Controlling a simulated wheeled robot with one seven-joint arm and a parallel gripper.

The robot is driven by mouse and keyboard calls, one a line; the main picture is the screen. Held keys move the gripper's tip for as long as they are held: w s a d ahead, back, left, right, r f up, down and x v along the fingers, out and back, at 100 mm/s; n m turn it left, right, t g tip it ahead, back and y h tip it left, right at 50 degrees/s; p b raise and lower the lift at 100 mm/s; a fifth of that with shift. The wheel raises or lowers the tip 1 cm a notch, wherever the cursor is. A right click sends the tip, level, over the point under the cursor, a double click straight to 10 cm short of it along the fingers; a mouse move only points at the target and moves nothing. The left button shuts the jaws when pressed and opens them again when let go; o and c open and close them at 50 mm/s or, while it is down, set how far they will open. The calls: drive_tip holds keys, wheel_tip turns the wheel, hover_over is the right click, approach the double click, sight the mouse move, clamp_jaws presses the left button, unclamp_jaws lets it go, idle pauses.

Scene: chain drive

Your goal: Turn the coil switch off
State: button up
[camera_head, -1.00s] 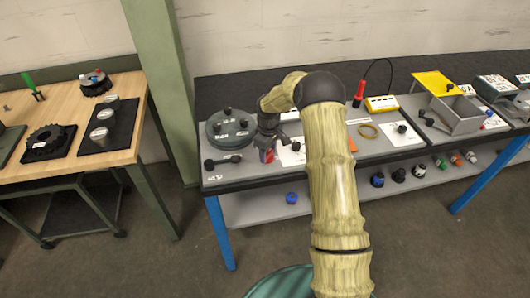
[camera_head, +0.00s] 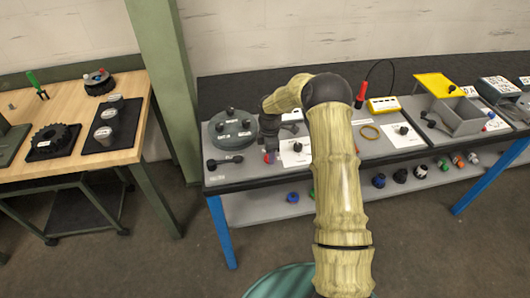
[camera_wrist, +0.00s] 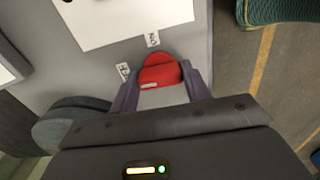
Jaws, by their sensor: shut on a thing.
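The coil switch is a red rounded lever (camera_wrist: 160,71) on the grey bench top, seen in the wrist view. Two small white labels sit by it, one above (camera_wrist: 152,39) and one to the upper left (camera_wrist: 123,71); their words are hard to read. My gripper (camera_wrist: 162,80) has a finger on each side of the red lever and is shut on it. In the head view, my gripper (camera_head: 271,148) is low over the front left of the grey bench, and only a small red bit of the switch (camera_head: 270,157) shows beneath it.
A round dark plate with knobs (camera_head: 232,128) lies left of my gripper. A dark bar-shaped part (camera_head: 225,161) lies at the bench's front left. A white sheet (camera_head: 296,153) lies right of the switch. A yellow box (camera_head: 383,105) and a grey open bin (camera_head: 459,116) stand further right.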

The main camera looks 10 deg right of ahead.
drive_tip(key=shift+w+a+r, duration=0.2)
drive_tip(key=shift+a, duration=0.05)
drive_tip(key=shift+o, duration=0.2)
drive_tip(key=shift+s+d, duration=0.1)
drive_tip(key=shift+d, duration=0.2)
drive_tip(key=o, duration=0.9)
drive_tip(key=shift+o, duration=0.3)
drive_tip(key=shift+s+a+f, duration=0.1)
wheel_tip(320, 180, up, 17)
drive_tip(key=b, duration=0.2)
drive_tip(key=shift+r+n, duration=0.2)
drive_tip(key=shift+n, duration=0.1)
